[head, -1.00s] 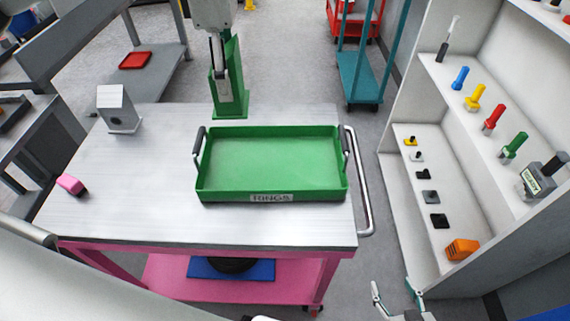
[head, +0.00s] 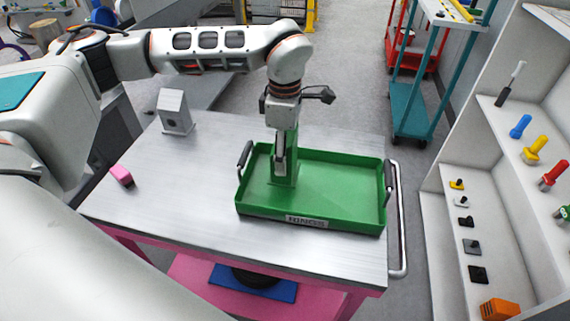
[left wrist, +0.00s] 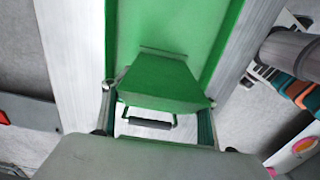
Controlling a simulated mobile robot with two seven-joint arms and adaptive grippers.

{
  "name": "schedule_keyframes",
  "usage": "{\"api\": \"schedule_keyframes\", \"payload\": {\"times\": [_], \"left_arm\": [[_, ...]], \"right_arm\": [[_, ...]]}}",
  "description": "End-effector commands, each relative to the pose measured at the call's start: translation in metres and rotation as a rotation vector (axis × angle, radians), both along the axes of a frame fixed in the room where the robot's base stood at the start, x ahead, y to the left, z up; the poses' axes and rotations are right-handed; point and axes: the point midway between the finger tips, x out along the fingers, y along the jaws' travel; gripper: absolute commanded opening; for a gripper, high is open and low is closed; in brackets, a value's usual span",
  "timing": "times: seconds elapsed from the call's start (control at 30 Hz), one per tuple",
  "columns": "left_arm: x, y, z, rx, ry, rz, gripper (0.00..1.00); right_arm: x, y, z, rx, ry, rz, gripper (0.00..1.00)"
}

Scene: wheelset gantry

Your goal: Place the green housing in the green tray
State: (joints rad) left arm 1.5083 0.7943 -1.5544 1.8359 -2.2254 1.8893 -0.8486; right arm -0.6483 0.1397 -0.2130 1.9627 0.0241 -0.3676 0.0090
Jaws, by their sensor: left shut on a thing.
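The green tray (head: 345,205) lies on the metal-topped table, a labelled plate on its front wall and a dark handle at each end. The green housing (head: 290,172) stands upright inside the tray outline, near its left end. I cannot tell if its base touches the tray floor. My left gripper (head: 281,152) comes down from above and is shut on the housing. In the left wrist view the housing (left wrist: 160,82) sits between the fingers of my left gripper (left wrist: 158,108), with the tray (left wrist: 140,22) behind it. My right gripper is not in view.
A grey block with a hole (head: 175,112) and a pink object (head: 122,176) stand on the table's left part. The tray's right half is empty. A rail (head: 402,225) runs along the table's right edge. A shelf with small parts (head: 450,215) stands further right.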

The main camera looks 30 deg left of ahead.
Motion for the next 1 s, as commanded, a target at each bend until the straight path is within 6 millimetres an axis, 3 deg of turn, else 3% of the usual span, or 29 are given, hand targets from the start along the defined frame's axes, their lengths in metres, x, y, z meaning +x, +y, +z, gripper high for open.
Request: {"api": "schedule_keyframes", "payload": {"times": [0.17, 0.4, 0.8, 0.83, 0.87, 1.0], "left_arm": [[-0.001, 0.000, -0.012, -0.001, 0.002, 0.001, 0.31], [-0.001, -0.001, -0.043, -0.002, 0.002, -0.001, 0.31], [0.000, 0.000, -0.048, 0.000, 0.000, 0.000, 0.31], [0.000, 0.000, -0.048, 0.000, 0.001, 0.000, 0.66], [0.000, 0.000, -0.048, 0.000, 0.001, 0.000, 0.73], [0.000, 0.000, -0.047, 0.000, 0.001, 0.000, 0.75]], "right_arm": [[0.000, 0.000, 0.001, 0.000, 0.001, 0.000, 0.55], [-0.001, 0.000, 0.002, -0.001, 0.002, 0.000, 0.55], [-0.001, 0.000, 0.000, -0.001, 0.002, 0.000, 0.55], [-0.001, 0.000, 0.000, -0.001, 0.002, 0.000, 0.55], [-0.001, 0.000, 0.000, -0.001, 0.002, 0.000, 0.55], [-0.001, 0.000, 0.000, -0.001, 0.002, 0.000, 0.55]]}}
